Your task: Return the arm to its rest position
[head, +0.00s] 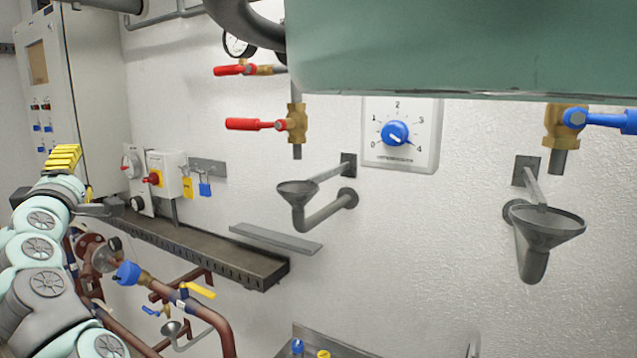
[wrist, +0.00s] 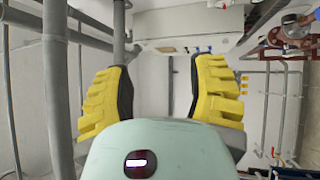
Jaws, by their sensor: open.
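My gripper (head: 64,160), with ribbed yellow fingers, is at the left of the head view, at the end of my pale green arm (head: 38,245). It stands in front of the control cabinet and left of the small switch boxes. In the wrist view my gripper (wrist: 162,95) is open, its two yellow fingers wide apart with nothing between them. Wall and the underside of a cabinet show behind the gap. The lower part of the arm is cut off by the head view's edge.
A control cabinet (head: 92,100) is behind the gripper. A cable tray (head: 200,240), red-brown pipes (head: 215,325) and a blue-handled valve (head: 128,272) are close to the arm's right. Funnels (head: 297,188) and a dial (head: 395,133) are on the wall. A green tank (head: 460,45) hangs at upper right.

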